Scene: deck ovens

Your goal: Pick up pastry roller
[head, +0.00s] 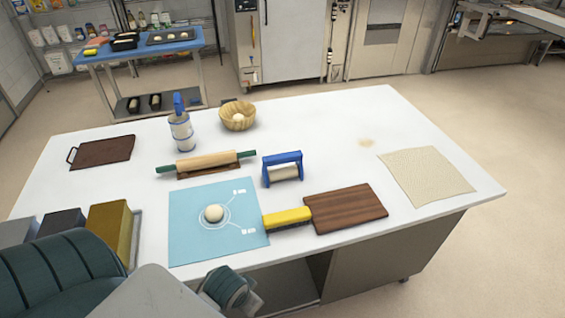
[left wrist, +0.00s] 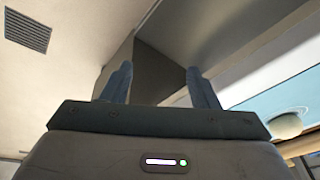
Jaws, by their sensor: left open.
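The pastry roller (head: 283,170), a cream roller in a blue frame with a top handle, stands upright on the white worktable (head: 330,125), right of the rolling pin. My left arm comes in at the bottom left of the head view, below the table's near edge; its jaws cannot be made out there. In the left wrist view my left gripper (left wrist: 159,85) shows two blue-grey fingers, apart and empty. The pastry roller cannot be made out in that view. My right gripper is not in view.
A wooden bowl (head: 238,120) stands behind. The table's right part is mostly clear around a cloth (head: 427,176).

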